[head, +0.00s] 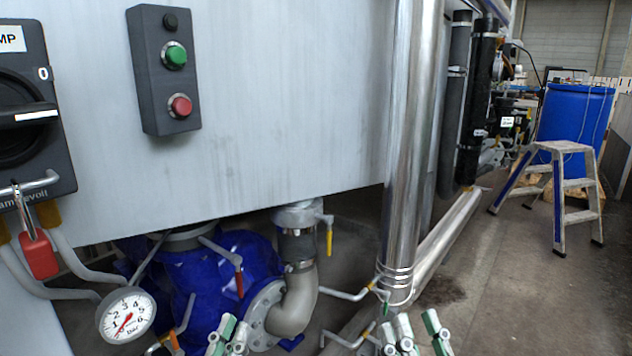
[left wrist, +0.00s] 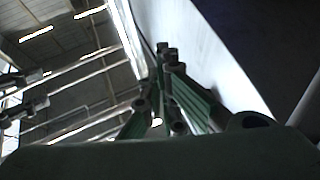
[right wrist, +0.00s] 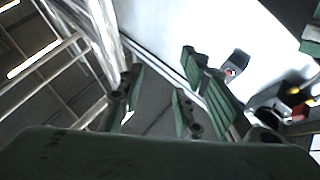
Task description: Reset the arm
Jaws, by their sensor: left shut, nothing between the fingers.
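My left gripper (head: 228,334) shows at the bottom edge of the head view, in front of the blue pump and pipework. Its green fingers are together and hold nothing; they also meet in the left wrist view (left wrist: 165,95). My right gripper (head: 418,332) is at the bottom edge further right, below the shiny vertical pipe. Its green fingers stand apart with nothing between them, as the right wrist view (right wrist: 155,100) also shows. Both grippers point upward and are apart from each other. Most of both arms is out of the head view.
A grey button box (head: 161,70) with green and red buttons is on the metal panel. A black rotary switch (head: 30,120) with a red padlock is at left. A pressure gauge (head: 126,315) is low left. A step stool (head: 560,185) and blue barrel (head: 575,110) stand right.

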